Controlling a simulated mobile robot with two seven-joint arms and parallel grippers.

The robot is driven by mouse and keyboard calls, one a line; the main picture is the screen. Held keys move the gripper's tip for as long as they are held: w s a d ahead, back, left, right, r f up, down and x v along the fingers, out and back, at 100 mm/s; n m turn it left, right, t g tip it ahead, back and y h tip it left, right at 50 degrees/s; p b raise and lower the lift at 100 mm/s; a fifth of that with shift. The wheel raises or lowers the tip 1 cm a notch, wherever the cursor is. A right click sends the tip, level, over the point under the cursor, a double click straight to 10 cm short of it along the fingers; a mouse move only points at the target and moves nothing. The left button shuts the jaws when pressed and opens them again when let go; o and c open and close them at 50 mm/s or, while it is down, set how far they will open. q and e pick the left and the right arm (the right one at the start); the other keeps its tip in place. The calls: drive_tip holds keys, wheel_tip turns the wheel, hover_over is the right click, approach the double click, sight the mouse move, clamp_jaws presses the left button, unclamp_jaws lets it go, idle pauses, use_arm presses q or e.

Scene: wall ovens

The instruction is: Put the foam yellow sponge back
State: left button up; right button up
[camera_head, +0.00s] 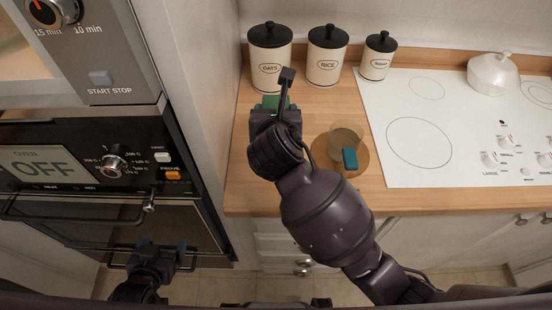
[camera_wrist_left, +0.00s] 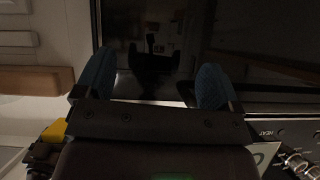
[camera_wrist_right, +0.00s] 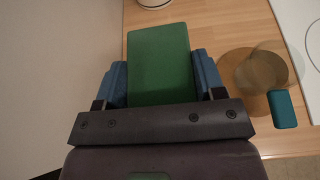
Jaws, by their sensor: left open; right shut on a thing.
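The sponge shows a green face in the right wrist view (camera_wrist_right: 160,62), between the two blue fingers of my right gripper (camera_wrist_right: 162,78), which is shut on it. In the head view only a green bit of it (camera_head: 276,102) shows behind my right wrist, over the wooden counter near the canisters. A yellow patch at the lower left of the left wrist view (camera_wrist_left: 53,131), beside dark gripper parts, looks like its yellow side. My left gripper (camera_head: 162,246) is open and empty in front of the oven, with its blue fingers apart (camera_wrist_left: 152,85).
Three lidded canisters (camera_head: 327,60) stand at the back of the counter. A round board (camera_head: 357,170) with a translucent round vessel (camera_head: 346,138) and a teal block (camera_head: 349,158) lies right of my right gripper. A white cooktop (camera_head: 460,125) is further right; a wall (camera_head: 205,80) rises left.

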wheel_tip(320, 180, down, 16)
drive_tip(key=shift+r+b, duration=0.1)
drive_tip(key=shift+b, duration=1)
drive_tip(key=o, duration=0.9)
drive_tip(key=p+v, duration=0.1)
drive_tip(key=v, duration=1.1)
